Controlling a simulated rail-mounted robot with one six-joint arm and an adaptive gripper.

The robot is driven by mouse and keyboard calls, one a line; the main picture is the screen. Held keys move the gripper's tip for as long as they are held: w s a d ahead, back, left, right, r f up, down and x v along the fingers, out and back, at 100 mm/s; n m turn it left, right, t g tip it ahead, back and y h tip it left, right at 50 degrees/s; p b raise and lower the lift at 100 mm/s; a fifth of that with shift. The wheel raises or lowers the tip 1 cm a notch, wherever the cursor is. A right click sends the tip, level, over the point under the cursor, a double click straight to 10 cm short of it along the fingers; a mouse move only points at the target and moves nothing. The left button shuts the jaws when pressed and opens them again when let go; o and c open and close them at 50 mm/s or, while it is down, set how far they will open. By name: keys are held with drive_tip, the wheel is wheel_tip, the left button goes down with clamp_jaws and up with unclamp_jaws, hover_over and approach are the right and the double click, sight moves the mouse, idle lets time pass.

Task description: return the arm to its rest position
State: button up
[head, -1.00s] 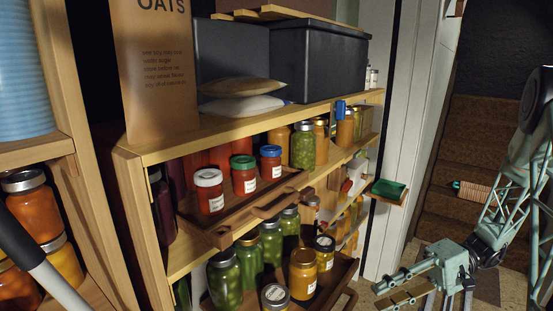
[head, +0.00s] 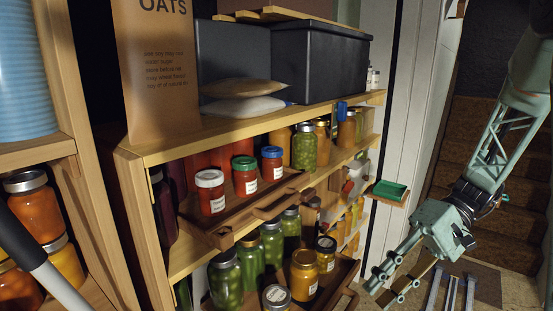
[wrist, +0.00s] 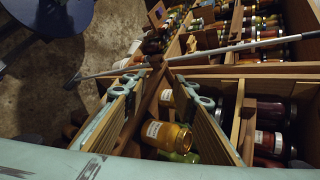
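My gripper (head: 380,291) is at the lower right of the head view, in the open floor area to the right of the jar shelves. In the wrist view its two wood-faced fingers (wrist: 157,80) stand apart with nothing held between them. An orange jar with a white label (wrist: 166,134) shows past the fingers, but it stands on the shelving beyond. My arm (head: 500,140) comes down from the upper right to the gripper.
The wooden shelf (head: 215,130) carries red, green and orange jars. A pulled-out lower tray holds green jars (head: 225,275) and an orange jar (head: 304,273). A green tray (head: 389,189) juts out at the shelf's right end. Stairs (head: 480,125) rise behind my arm.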

drive_tip(key=s+a+r+t+h, duration=0.1)
drive_tip(key=s+r+t+h, duration=0.3)
drive_tip(key=s+r, duration=0.4)
drive_tip(key=s+a+r+m+t+h, duration=0.1)
drive_tip(key=s+r+t+h, duration=0.3)
drive_tip(key=s+r, duration=0.5)
drive_tip(key=shift+s+a+t+h, duration=0.35)
drive_tip(key=shift+s+h, duration=0.75)
drive_tip(key=shift+s, duration=1.55)
idle(0.8)
